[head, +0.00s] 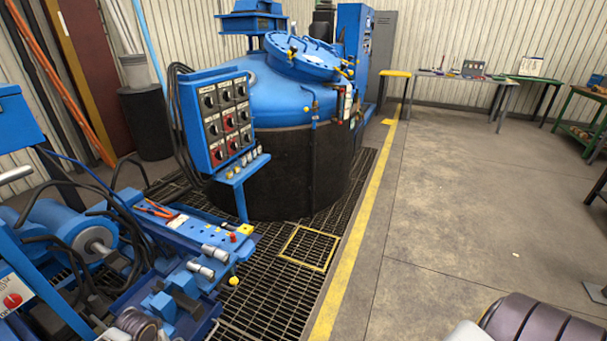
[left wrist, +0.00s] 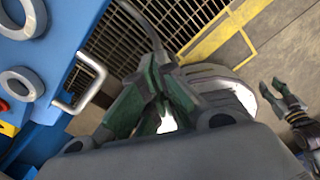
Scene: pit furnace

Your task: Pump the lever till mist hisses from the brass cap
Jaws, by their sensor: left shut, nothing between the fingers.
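I cannot pick out the lever or the brass cap with certainty. A blue machine (head: 185,228) with hoses, cylinders and small fittings stands at the lower left of the head view. A small yellow knob (head: 234,281) shows at its right side. In the left wrist view, my left gripper (left wrist: 160,70) is shut and empty, above floor grating and apart from a blue panel with grey rings (left wrist: 70,50) and a bent metal handle (left wrist: 82,85). What looks like my right gripper (left wrist: 272,88) shows at the right edge; its opening is unclear. Neither gripper shows in the head view.
A big blue and black furnace (head: 285,165) with a domed lid stands behind, with a knobbed control panel (head: 217,118) in front. Floor grating (head: 262,290) ends at a yellow line (head: 362,220). Open concrete floor (head: 450,190) lies right; benches (head: 465,76) stand along the back.

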